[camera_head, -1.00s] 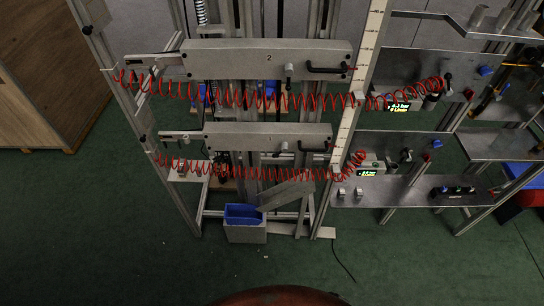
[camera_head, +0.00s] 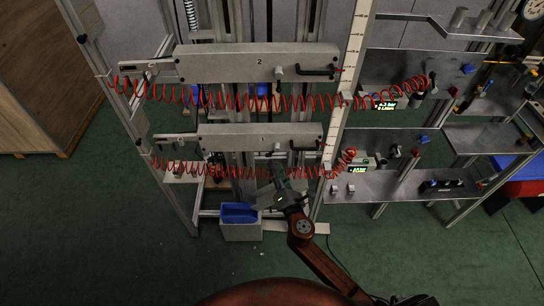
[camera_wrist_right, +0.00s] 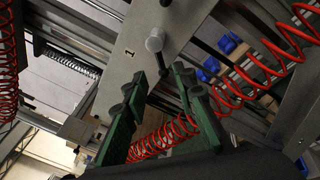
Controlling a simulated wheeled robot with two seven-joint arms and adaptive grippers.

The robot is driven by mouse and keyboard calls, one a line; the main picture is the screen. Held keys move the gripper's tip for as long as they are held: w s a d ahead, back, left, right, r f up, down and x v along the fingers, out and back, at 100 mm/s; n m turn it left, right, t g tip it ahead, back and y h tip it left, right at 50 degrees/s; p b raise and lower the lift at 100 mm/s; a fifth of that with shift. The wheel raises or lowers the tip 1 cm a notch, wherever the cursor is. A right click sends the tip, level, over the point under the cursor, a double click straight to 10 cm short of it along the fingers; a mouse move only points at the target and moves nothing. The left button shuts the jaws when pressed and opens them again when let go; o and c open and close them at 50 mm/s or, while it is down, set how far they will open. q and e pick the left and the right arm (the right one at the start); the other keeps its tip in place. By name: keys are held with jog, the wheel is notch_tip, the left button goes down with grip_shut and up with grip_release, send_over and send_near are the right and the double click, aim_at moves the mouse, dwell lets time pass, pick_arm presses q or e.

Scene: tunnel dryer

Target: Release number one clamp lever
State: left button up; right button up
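The panel marked 1 (camera_head: 230,137) is a grey horizontal plate below a similar plate marked 2 (camera_head: 215,66). Its clamp lever (camera_head: 277,148), short with a grey knob, sits right of the number. In the right wrist view the lever (camera_wrist_right: 155,44) shows a round grey knob and dark stem just beyond the fingertips. My right gripper (camera_head: 280,180) is below panel 1, near the lever. In the right wrist view its green fingers (camera_wrist_right: 157,88) with black pads are apart, with nothing clearly between them. I cannot tell whether they touch the lever. My left gripper is not in view.
Red coiled hoses (camera_head: 190,168) hang across both panels, and one passes close behind the fingers in the wrist view (camera_wrist_right: 165,138). A black handle (camera_head: 303,147) is right of the lever. A blue bin (camera_head: 240,213) stands below. Metal shelves (camera_head: 400,186) are at right.

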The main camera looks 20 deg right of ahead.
jog(key=w, duration=0.6)
jog(key=shift+w, duration=0.1)
jog(key=shift+f, duration=0.1)
grip_shut()
